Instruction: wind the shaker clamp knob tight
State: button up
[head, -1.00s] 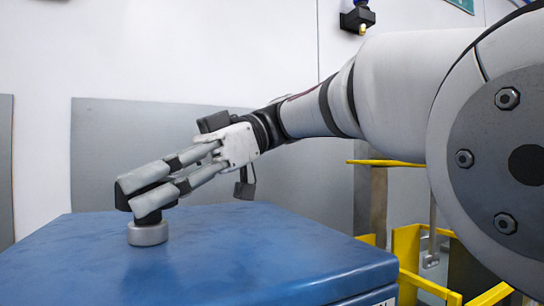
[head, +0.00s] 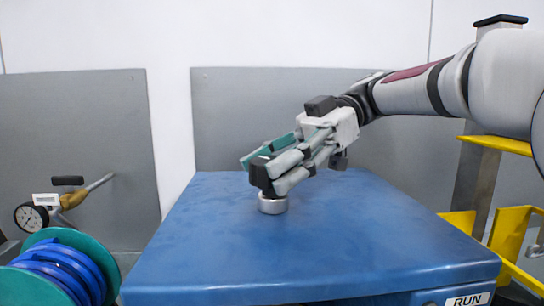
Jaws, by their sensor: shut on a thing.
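The clamp knob is a short round silver metal piece (head: 272,204) on the blue top of the shaker cabinet (head: 330,255). My gripper (head: 268,180) reaches in from the right, tilted downward, with its dark fingertips at the top of the knob. The gripper is shut on the knob. The fingers hide the knob's upper part and the exact contact.
A green and blue spool (head: 65,270) stands at the lower left. A pressure gauge (head: 32,216) with a valve is behind it. Yellow framing (head: 515,235) is at the right. A RUN label (head: 467,300) is on the cabinet front. The blue top around the knob is clear.

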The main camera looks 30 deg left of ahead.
jog(key=shift+f, duration=0.1)
jog(key=o, duration=1.2)
jog(key=shift+v, duration=3.75)
jog(key=shift+c, duration=0.2)
